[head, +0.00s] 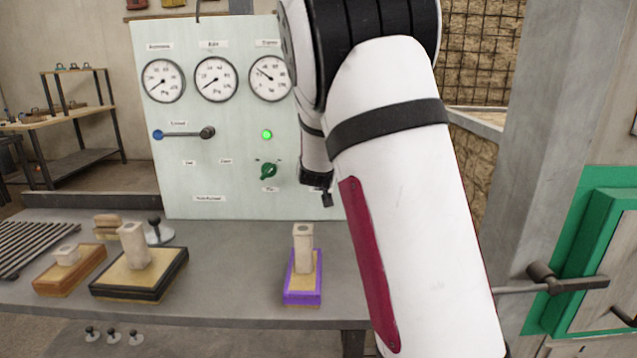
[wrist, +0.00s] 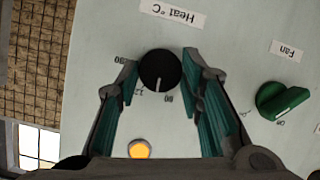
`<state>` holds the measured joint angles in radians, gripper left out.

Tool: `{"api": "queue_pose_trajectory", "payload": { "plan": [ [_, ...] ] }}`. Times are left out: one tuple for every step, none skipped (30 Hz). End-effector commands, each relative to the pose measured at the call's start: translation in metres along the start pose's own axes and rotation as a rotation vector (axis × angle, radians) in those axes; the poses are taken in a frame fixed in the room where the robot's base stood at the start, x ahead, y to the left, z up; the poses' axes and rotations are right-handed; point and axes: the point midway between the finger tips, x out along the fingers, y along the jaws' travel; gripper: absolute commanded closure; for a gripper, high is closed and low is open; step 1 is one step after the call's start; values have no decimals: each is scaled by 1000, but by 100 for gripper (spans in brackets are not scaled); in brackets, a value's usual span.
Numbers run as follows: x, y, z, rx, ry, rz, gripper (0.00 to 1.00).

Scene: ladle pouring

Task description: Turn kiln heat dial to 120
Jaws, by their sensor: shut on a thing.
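The black heat dial (wrist: 160,70) sits on the pale panel under a "Heat °C" label (wrist: 172,12) in the wrist view. My gripper (wrist: 161,75) is shut on the dial, one teal-padded finger at each side. In the head view my white arm hides the dial and the gripper's fingers.
A green fan knob (wrist: 282,100) is right of my fingers, and an orange lamp (wrist: 139,149) glows between them. In the head view the panel (head: 235,140) carries three gauges, a green lamp (head: 267,134) and a lever. Stamps and trays stand on the bench (head: 225,270).

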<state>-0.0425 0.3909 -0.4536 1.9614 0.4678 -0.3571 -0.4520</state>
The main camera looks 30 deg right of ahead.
Motion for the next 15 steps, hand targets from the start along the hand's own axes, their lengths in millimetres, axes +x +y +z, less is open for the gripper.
{"api": "queue_pose_trajectory", "payload": {
  "plan": [
    [2, 0, 4, 24, 2, -8, 93],
    [2, 0, 4, 37, 2, -13, 93],
    [2, 0, 4, 54, 4, -21, 93],
    [2, 0, 4, 66, 5, -25, 93],
    [2, 0, 4, 79, 6, -30, 93],
    [2, 0, 4, 96, 7, -37, 93],
    [2, 0, 4, 106, 8, -42, 93],
    [3, 0, 4, 119, 9, -46, 93],
    [2, 1, 4, 135, 11, -52, 93],
    [2, 0, 5, 146, 11, -57, 93],
    [3, 1, 5, 158, 12, -62, 93],
    [3, 1, 5, 172, 13, -67, 93],
    [2, 1, 5, 184, 14, -72, 93],
    [2, 1, 5, 195, 15, -77, 93],
    [3, 2, 6, 209, 16, -82, 93]
  ]
}}
